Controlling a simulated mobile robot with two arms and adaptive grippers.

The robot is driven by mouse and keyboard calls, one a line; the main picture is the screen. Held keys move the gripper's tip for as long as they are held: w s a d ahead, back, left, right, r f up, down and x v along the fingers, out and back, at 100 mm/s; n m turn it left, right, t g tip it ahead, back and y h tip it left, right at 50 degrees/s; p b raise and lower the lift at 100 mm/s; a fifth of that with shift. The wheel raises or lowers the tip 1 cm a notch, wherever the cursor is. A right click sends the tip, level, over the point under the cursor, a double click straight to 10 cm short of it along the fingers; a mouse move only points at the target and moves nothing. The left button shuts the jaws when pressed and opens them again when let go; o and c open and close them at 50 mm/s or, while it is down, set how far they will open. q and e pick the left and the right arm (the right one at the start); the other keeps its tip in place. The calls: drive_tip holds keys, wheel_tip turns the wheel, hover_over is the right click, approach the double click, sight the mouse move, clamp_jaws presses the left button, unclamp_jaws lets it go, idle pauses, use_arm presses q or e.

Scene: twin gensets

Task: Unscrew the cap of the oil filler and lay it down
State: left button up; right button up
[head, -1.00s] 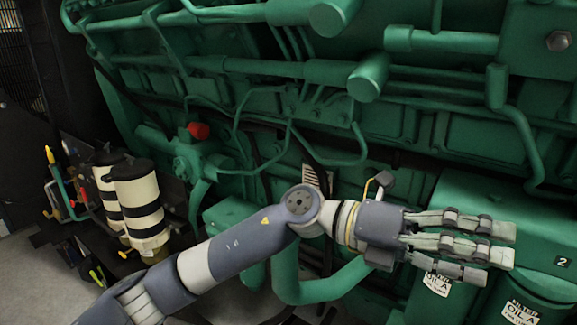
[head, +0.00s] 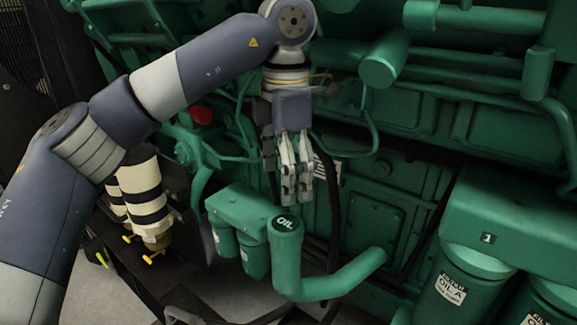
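The oil filler (head: 300,284) is a thick green pipe that bends upright at its left end. Its cap (head: 286,224), with a dark top lettered "OIL", sits on that upright end. My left gripper (head: 290,192) points down just above and slightly behind the cap in the picture. Its fingers are straight and spread, with nothing between them. A gap seems to separate the fingertips from the cap, though the depth is hard to judge. My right gripper is not in view.
Green filter canisters (head: 254,258) stand left of the filler. Larger oil filters (head: 455,300) hang at the lower right under a green housing (head: 520,225). Cream-and-black cylinders (head: 147,200) and a red knob (head: 201,115) are at the left. Engine pipes run behind my gripper.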

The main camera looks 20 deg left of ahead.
sight(286, 222)
use_arm(q)
wheel_tip(286, 222, down, 8)
drive_tip(key=shift+f+p, duration=0.15)
drive_tip(key=shift+p, duration=0.3)
drive_tip(key=shift+f, duration=0.6)
drive_tip(key=c, duration=1.2)
drive_tip(key=shift+n, duration=0.9)
drive_tip(key=n, duration=0.2)
drive_tip(key=shift+r+n+b, duration=0.15)
drive_tip(key=shift+n+b, duration=0.25)
